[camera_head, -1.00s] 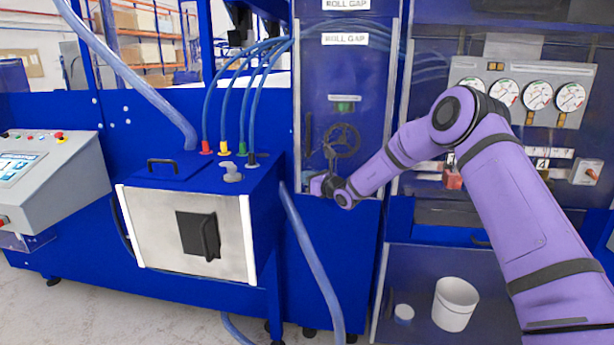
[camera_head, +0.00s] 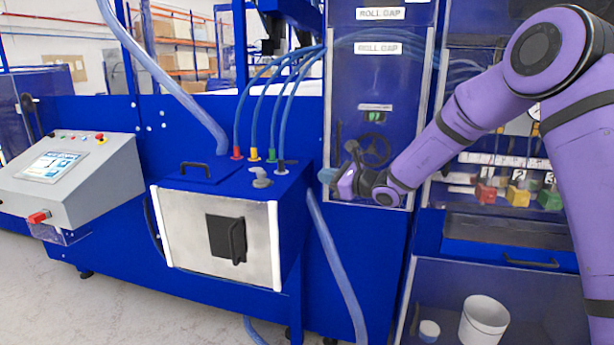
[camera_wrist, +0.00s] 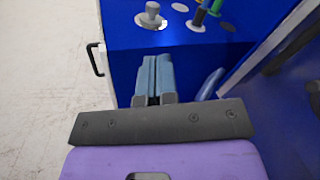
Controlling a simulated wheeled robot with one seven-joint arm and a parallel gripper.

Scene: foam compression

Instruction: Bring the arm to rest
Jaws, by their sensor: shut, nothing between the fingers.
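My purple arm reaches in from the right in the head view. My gripper (camera_head: 328,176) is in front of the blue panel with the black handwheel (camera_head: 374,150), to the right of the blue box with the steel front. In the wrist view my gripper (camera_wrist: 153,62) has its two blue-grey fingers side by side and shut, with nothing between them. The fingertips point towards the blue box (camera_wrist: 180,40); I cannot tell the exact gap.
A grey control console (camera_head: 70,175) stands at the left. Blue hoses run to the box top, and a thick hose (camera_head: 338,265) hangs beside it. Coloured blocks (camera_head: 518,196) sit on a shelf at the right, above a white bucket (camera_head: 484,322). Open floor shows at lower left.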

